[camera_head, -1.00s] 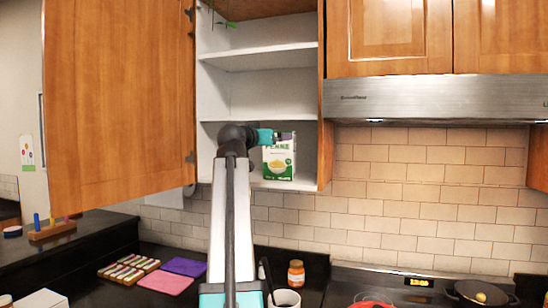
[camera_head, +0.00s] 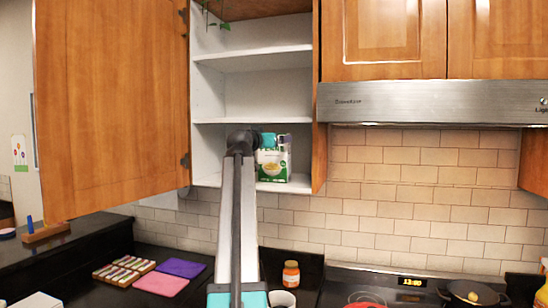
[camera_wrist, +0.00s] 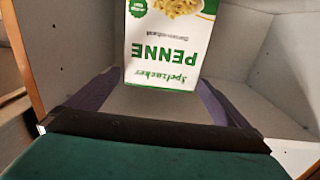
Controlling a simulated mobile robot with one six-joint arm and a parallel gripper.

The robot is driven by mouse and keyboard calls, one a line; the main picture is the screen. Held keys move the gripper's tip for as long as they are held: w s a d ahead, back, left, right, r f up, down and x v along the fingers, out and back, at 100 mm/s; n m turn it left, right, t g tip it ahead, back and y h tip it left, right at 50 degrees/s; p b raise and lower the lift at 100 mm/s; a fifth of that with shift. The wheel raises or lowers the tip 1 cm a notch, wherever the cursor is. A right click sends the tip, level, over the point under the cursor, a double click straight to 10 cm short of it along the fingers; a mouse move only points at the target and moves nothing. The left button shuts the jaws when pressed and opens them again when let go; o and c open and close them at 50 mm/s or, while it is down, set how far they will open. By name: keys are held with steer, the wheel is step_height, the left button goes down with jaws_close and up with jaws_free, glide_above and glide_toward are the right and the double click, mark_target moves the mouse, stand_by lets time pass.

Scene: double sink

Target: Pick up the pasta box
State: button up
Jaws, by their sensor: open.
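The pasta box (camera_head: 273,165), white and green with a bowl of pasta printed on it, stands on the lowest shelf of the open wall cabinet. My gripper (camera_head: 279,141) is at the top of the box in the head view, partly hiding its upper end. In the wrist view the box (camera_wrist: 168,50) appears upside down with "PENNE" readable, beyond and between the spread fingers of my gripper (camera_wrist: 160,100). The gripper is open. Whether a finger touches the box cannot be told.
The cabinet's right side wall (camera_head: 320,150) is close to the box, and a shelf board (camera_head: 260,121) lies just above. The open wooden door (camera_head: 110,110) stands to the left. A range hood (camera_head: 430,103) is at the right. A jar (camera_head: 291,273) stands on the counter below.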

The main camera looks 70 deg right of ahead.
steer(key=shift+d, duration=0.15)
steer(key=d+p, duration=0.1)
steer(key=d, duration=0.2)
steer(key=d+p, duration=0.1)
steer(key=d, duration=0.1)
steer(key=shift+w+d+f+p, duration=0.1)
steer(key=shift+f+p, duration=0.15)
steer(key=shift+p, duration=0.05)
stand_by(0.6)
steer(key=c, duration=1.7)
steer(key=shift+r, duration=0.2)
